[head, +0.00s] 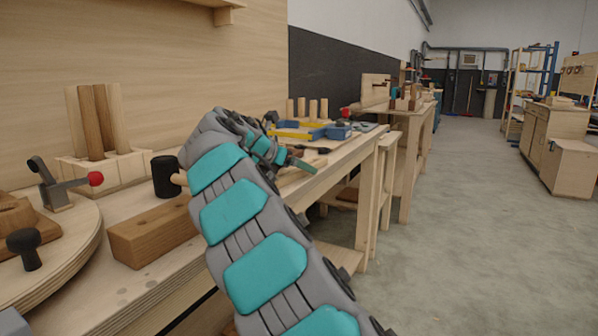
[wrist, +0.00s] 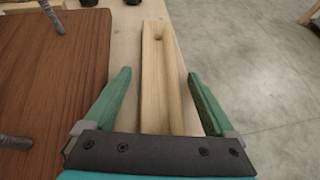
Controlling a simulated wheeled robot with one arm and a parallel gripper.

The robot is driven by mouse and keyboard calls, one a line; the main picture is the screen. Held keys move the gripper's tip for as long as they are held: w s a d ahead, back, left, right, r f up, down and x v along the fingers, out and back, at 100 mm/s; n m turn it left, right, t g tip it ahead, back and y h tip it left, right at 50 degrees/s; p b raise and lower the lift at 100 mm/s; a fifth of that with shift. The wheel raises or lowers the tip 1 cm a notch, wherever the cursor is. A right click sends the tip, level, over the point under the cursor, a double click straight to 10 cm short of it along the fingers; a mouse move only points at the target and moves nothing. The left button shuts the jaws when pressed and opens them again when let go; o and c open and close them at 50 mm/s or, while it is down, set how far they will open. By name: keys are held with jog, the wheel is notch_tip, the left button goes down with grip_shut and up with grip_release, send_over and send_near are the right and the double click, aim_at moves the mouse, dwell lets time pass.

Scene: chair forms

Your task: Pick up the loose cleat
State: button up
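A long pale wooden piece, which looks like the loose cleat (wrist: 156,95), lies on the bench top in the wrist view. It has a round hole near its far end. My gripper (wrist: 158,74) is open, with one green finger on each side of the piece and a visible gap at both sides. The near end of the piece is hidden behind the gripper body. In the head view my gripper (head: 298,163) is low over the bench near its front edge. I cannot clearly make out the cleat there.
A dark brown board (wrist: 70,85) with metal rods standing up lies left of the cleat. The bench edge and open floor (wrist: 250,60) are to the right.

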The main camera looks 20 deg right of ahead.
grip_shut()
dwell(0.5)
jog(key=shift+r, duration=0.1)
jog(key=shift+a+r, duration=0.1)
jog(key=shift+r, duration=1.55)
jog(key=s+d+r, duration=0.1)
jog(key=s+d, duration=0.9)
jog(key=s, duration=0.2)
jog(key=shift+s+r, duration=0.25)
jog(key=shift+r, duration=0.05)
